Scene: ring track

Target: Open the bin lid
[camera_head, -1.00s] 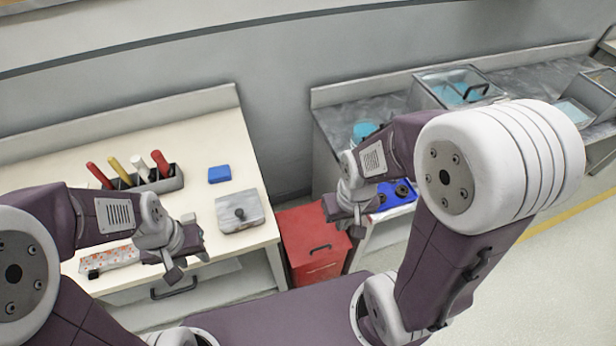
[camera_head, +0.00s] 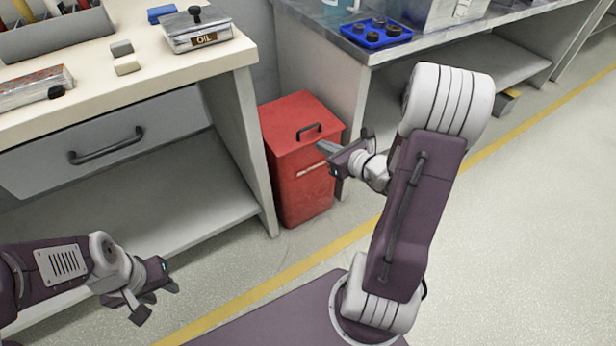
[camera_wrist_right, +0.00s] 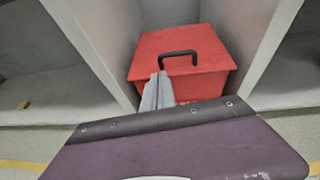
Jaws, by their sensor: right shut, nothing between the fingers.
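The red bin (camera_head: 302,190) stands on the floor between the two benches. Its red lid (camera_head: 285,122) lies closed on top, with a dark arched handle (camera_head: 309,130) upright on it. In the right wrist view the lid (camera_wrist_right: 205,45) and handle (camera_wrist_right: 180,54) are ahead of the fingers. My right gripper (camera_head: 326,148) is shut and empty at the bin's right front side, below the handle; it also shows in the right wrist view (camera_wrist_right: 159,80). I see no hold on the handle. My left gripper (camera_head: 156,304) is low at the left, away from the bin; its jaw opening is unclear.
A grey bench (camera_head: 350,45) with a blue tray (camera_head: 374,34) stands to the right. The floor (camera_head: 530,215) at right is clear.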

